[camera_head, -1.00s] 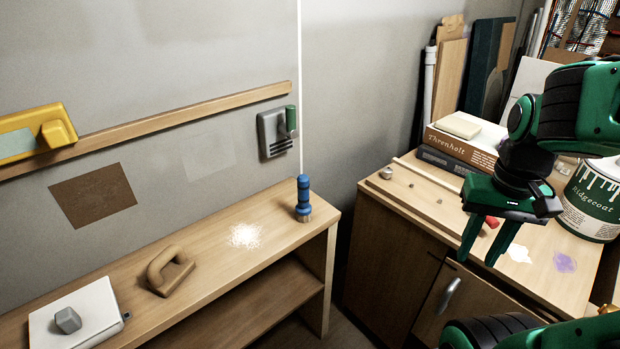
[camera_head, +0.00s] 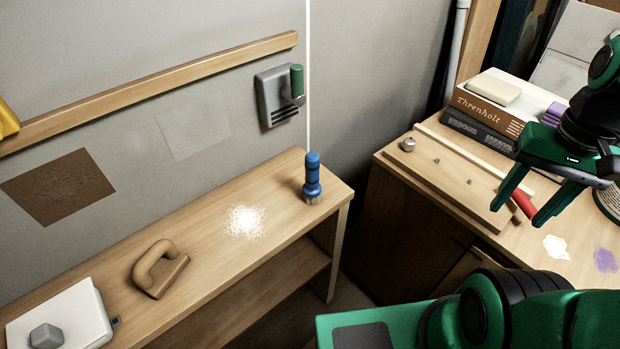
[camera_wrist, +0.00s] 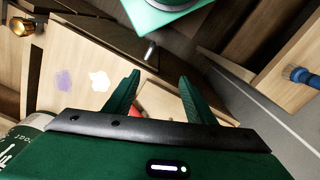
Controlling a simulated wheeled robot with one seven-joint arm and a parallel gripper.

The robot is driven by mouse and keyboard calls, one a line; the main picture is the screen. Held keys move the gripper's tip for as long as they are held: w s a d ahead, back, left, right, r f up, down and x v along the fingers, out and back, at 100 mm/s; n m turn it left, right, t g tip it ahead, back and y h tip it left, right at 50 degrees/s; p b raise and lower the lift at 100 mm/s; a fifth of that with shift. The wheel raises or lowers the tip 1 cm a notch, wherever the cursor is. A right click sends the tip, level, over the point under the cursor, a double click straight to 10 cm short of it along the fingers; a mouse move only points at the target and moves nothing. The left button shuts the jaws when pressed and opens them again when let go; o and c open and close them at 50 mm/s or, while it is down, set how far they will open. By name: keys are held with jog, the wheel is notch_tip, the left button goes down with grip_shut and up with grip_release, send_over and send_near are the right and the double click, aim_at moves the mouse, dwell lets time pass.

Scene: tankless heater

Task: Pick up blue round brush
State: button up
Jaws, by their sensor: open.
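The blue round brush (camera_head: 313,180) stands upright near the right end of the wooden shelf bench (camera_head: 225,214), with its light bristles down. It also shows at the right edge of the wrist view (camera_wrist: 301,76), lying sideways in that picture. My gripper (camera_head: 515,214) is open and empty, above the cabinet top at the right, well apart from the brush. Its two green fingers also show in the wrist view (camera_wrist: 158,88).
White powder (camera_head: 245,221) lies left of the brush, and a tan handled tool (camera_head: 160,268) farther left. A gap separates the bench from the cabinet, which bears books (camera_head: 487,108) and a board (camera_head: 445,178).

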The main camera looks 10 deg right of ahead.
jog(key=w+a+r+m, duration=0.1)
jog(key=w+a+m, duration=0.35)
jog(key=w, duration=0.55)
jog(key=m, duration=0.9)
send_near(312, 179)
jog(key=shift+w+d+f, duration=0.3)
jog(key=shift+w+d, duration=0.15)
jog(key=shift+d, duration=0.15)
jog(key=shift+m, duration=0.25)
jog(key=f, duration=0.2)
jog(key=a+f, duration=0.1)
jog(key=f, duration=0.1)
jog(key=shift+f, duration=0.3)
jog(key=shift+w+f, duration=0.15)
jog(key=shift+f, duration=1.45)
jog(key=shift+w+f, duration=0.1)
jog(key=shift+f, duration=1.5)
jog(key=shift+c, duration=0.6)
jog(key=c, duration=1)
